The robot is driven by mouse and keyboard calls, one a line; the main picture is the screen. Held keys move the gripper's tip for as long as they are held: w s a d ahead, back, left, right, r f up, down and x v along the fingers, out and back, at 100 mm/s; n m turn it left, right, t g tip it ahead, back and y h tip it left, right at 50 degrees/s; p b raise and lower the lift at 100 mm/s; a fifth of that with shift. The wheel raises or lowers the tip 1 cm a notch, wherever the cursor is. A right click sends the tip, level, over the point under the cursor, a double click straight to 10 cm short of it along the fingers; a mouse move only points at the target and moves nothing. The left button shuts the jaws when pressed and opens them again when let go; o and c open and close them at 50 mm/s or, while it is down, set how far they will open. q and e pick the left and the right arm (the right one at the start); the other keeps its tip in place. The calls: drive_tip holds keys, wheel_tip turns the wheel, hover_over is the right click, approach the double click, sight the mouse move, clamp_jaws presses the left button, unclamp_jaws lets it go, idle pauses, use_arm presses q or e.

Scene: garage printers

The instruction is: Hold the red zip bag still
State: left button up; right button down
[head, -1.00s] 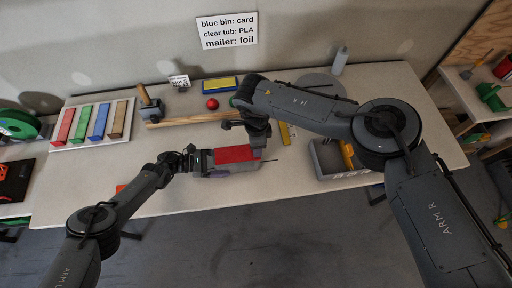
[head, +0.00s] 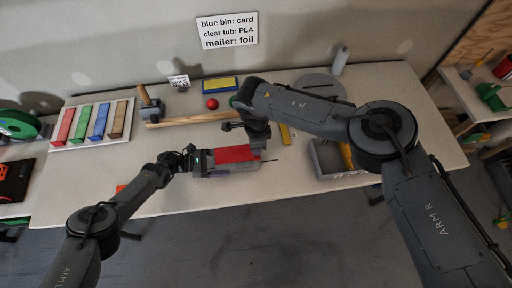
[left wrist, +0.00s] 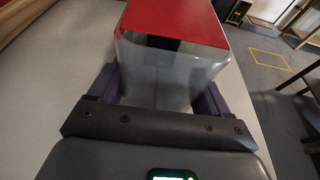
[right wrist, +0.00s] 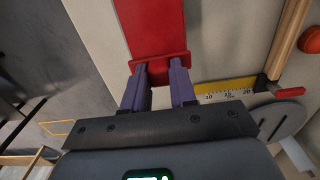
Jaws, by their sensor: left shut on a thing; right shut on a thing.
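The red zip bag (head: 236,155) lies near the front edge of the table, with a red top and clear, see-through sides. In the left wrist view its red top (left wrist: 175,20) and clear end face me. My left gripper (head: 206,163) comes from the left and is shut on the bag's end, one finger on each side. My right gripper (head: 257,143) is at the bag's right end. In the right wrist view its fingers (right wrist: 160,78) are shut on the red raised edge at the end of the bag's top (right wrist: 155,25).
Behind are a wooden bar (head: 195,118), a red ball (head: 212,104) and a yellow-blue block (head: 219,85). A tray of coloured strips (head: 93,124) is at left. A grey bin (head: 328,160) stands at right. The table's front edge is close.

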drive_tip(key=shift+a, duration=1.85)
drive_tip(key=shift+s+a, duration=0.1)
drive_tip(key=shift+a, duration=1.6)
drive_tip(key=shift+a, duration=1.65)
drive_tip(key=c, duration=0.8)
unclamp_jaws()
drive_tip(key=shift+s, duration=0.15)
